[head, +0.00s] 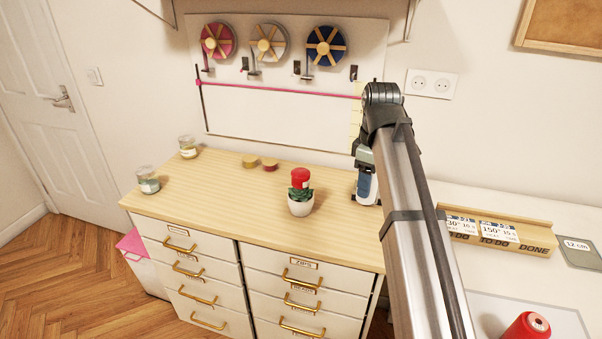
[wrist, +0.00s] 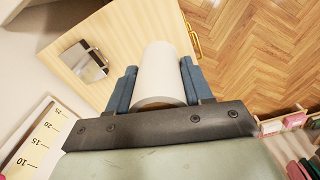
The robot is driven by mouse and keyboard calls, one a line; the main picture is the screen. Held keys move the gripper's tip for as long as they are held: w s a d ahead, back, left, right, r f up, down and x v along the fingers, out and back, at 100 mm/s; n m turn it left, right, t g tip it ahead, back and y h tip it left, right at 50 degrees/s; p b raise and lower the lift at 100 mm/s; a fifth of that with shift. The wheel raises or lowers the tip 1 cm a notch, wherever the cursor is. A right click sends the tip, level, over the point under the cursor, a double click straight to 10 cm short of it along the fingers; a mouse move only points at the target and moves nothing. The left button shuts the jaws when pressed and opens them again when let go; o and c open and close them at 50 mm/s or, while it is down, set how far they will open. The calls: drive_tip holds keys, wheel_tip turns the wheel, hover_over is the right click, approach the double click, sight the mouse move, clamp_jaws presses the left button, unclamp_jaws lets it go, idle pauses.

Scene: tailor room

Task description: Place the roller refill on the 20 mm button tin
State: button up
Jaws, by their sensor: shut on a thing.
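My gripper (wrist: 158,72) is shut on the white roller refill (wrist: 160,75), a smooth white cylinder between its two blue fingers in the wrist view. In the head view my gripper (head: 366,196) is at the right end of the wooden cabinet top, and the refill is hard to make out there. Two small round tins, one yellow (head: 249,162) and one red (head: 270,165), sit side by side toward the back of the cabinet top, left of my gripper. Their labels are too small to read, so I cannot tell which is the 20 mm one.
Two glass jars (head: 188,147) (head: 148,180) stand at the left. A flat metallic piece (wrist: 85,61) lies on the wood.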

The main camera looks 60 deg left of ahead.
drive_tip(key=s+a+r+n, duration=0.1)
drive_tip(key=s+a+r, duration=0.1)
drive_tip(key=s+a, duration=0.35)
drive_tip(key=s+a+r+n, duration=0.2)
drive_tip(key=s+a+r, duration=0.1)
drive_tip(key=a, duration=0.6)
wheel_tip(320, 180, up, 2)
drive_tip(key=n, duration=0.5)
hover_over(301, 172)
drive_tip(key=shift+f, duration=4.7)
drive_tip(key=shift+f, duration=0.15)
drive_tip(key=o, duration=1)
drive_tip(key=shift+o, duration=0.2)
wheel_tip(301, 172, up, 12)
drive_tip(key=shift+r, duration=0.2)
